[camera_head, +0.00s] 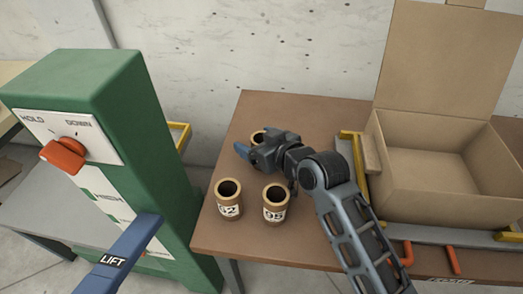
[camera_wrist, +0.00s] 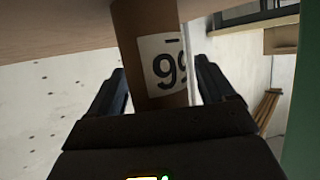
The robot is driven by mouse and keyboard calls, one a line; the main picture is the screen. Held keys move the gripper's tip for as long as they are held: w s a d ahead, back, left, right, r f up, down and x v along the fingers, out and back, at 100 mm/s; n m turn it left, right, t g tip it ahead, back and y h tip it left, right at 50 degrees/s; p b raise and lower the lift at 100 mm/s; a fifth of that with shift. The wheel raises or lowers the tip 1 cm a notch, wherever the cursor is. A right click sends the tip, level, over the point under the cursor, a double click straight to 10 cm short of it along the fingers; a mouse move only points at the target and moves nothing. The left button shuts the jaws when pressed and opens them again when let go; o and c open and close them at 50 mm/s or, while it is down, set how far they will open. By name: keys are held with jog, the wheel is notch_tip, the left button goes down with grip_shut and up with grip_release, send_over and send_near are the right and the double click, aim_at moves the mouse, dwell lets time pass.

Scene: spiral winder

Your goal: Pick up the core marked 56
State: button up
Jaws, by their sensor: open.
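A brown cylindrical core (camera_wrist: 150,100) stands between my open fingers in the wrist view, which shows the scene upside down. Its white label shows a 9 and a partly cut-off second digit with a bar above them; turned over, this fits an underlined 56. In the head view only the top of this core (camera_head: 258,137) shows behind my gripper (camera_head: 254,147), at the back left of the table. My gripper is open around it; contact cannot be told. Two other cores stand upright in front: one whose label looks like 92 (camera_head: 228,199), and one that looks like 95 (camera_head: 275,203).
The brown table (camera_head: 235,240) is clear around the front cores. An open cardboard box (camera_head: 435,190) stands at right by a yellow frame (camera_head: 350,140). A green machine (camera_head: 120,120) with a red knob and a blue LIFT lever (camera_head: 125,255) stands at left.

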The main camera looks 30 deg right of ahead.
jog(key=shift+w+f, duration=0.1)
jog(key=shift+w, duration=0.15)
jog(key=shift+c, duration=0.3)
jog(key=c, duration=1)
